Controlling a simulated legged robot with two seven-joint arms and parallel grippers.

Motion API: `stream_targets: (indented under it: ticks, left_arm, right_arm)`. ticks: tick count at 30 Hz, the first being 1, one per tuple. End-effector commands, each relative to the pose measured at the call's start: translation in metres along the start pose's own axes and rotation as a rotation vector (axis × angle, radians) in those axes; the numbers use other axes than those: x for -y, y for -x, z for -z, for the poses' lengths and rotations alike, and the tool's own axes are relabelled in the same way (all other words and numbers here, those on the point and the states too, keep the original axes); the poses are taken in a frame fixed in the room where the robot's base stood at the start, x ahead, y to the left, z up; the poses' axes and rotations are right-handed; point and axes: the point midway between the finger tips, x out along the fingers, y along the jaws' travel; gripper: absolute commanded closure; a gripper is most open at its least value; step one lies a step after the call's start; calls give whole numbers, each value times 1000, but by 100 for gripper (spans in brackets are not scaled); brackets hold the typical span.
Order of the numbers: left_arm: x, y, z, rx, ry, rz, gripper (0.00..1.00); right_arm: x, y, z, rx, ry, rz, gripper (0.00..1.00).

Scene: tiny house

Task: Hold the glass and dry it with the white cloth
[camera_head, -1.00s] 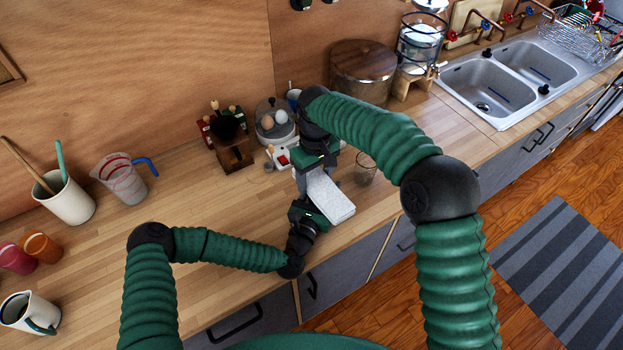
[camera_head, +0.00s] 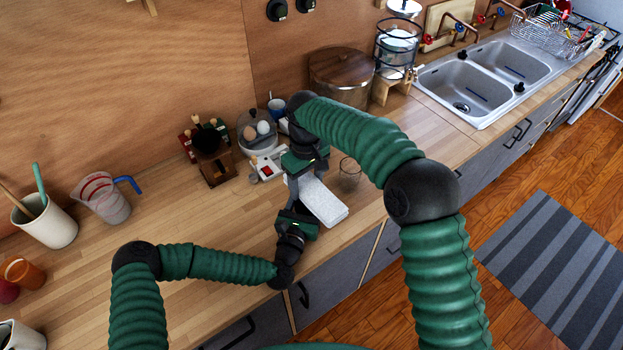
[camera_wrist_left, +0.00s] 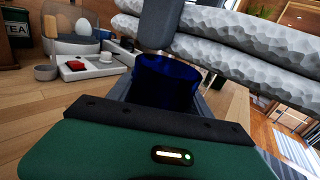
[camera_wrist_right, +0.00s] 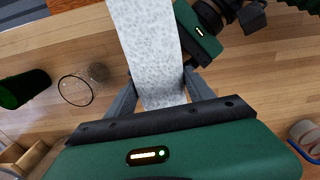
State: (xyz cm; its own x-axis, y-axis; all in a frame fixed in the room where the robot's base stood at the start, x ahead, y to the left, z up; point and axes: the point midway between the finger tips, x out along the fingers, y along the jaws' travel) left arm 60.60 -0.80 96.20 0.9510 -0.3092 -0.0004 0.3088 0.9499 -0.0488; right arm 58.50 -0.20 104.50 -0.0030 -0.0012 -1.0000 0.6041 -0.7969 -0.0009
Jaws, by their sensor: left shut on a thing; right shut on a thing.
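The white cloth (camera_head: 322,201) is a folded, textured pad. My right gripper (camera_head: 297,181) is shut on it above the counter; its fingers pinch the cloth (camera_wrist_right: 148,55) in the right wrist view. My left gripper (camera_head: 293,222) is just in front and is shut on a dark blue glass (camera_wrist_left: 166,84), seen in the left wrist view. The cloth's folds (camera_wrist_left: 230,55) pass close above and beside the glass there; I cannot tell whether they touch. The head view hides the held glass behind grippers and cloth.
A clear glass (camera_head: 350,168) stands on the counter right of the grippers. Behind are an egg holder (camera_head: 257,130), a wooden bottle rack (camera_head: 215,168) and a wooden-lidded pot (camera_head: 340,75). The sink (camera_head: 465,88) is at right. The counter (camera_head: 200,225) at left of the grippers is clear.

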Motion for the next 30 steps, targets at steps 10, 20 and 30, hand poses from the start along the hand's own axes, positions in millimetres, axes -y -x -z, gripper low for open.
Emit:
stream_targets:
  ticks: [10, 20, 30]
  left_arm:
    - [0, 0, 0, -1, 0, 0, 91]
    - [0, 0, 0, -1, 0, -1, 91]
    - [0, 0, 0, -1, 0, -1, 91]
  right_arm:
    - [28, 0, 0, 0, 2, -1, 71]
    - [40, 5, 1, -2, -1, -1, 71]
    - [40, 32, 1, -2, 1, -2, 71]
